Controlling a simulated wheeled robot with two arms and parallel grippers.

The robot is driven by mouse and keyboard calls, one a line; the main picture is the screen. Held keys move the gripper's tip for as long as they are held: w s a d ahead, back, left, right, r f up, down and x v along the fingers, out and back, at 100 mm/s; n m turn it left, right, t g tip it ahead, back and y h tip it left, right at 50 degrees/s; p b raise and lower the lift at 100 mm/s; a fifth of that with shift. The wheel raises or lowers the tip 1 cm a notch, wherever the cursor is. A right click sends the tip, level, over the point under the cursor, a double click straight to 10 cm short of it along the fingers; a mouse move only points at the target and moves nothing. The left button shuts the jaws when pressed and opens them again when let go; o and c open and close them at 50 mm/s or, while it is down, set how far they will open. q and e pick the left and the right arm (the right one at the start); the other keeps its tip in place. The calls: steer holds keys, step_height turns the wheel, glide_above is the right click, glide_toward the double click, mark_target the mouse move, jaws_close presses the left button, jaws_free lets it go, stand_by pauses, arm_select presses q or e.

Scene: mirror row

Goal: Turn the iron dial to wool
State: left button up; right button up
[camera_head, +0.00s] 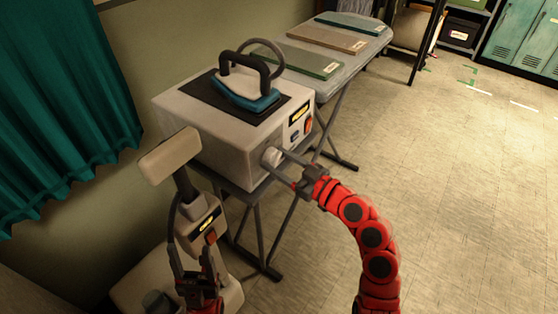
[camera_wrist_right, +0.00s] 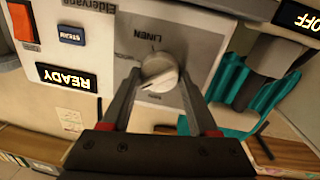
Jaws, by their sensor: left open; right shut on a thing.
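The iron dial (camera_head: 270,157) is a round pale knob on the front of a white steam station (camera_head: 225,145). In the right wrist view the dial (camera_wrist_right: 159,72) sits on a grey panel, with LINEN printed near it and a smaller label that I cannot read. My right gripper (camera_head: 279,163) is shut on the dial, one finger on each side. A dark mark shows on the dial's lower left in the wrist view. The iron (camera_head: 249,88), white and blue with a dark handle, rests on the station's dark mat. My left gripper (camera_head: 190,262) is open and empty, low at the left.
A beige upright appliance (camera_head: 203,228) stands close by my left gripper. A green curtain (camera_head: 60,110) hangs at left. The floor (camera_head: 450,200) at right is clear.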

steer(key=m+p, duration=0.1)
steer(key=m, duration=0.1)
steer(key=m+p, duration=0.1)
steer(key=m, duration=0.2)
steer(key=shift+w+d+r, duration=0.1)
steer(key=shift+d+r, duration=0.05)
steer(key=shift+m+g+p, duration=0.5)
steer(key=shift+m+p, duration=0.45)
steer(key=shift+m, duration=1.25)
steer(key=shift+f, duration=0.2)
steer(key=o, duration=1.4)
steer(key=shift+c, duration=0.2)
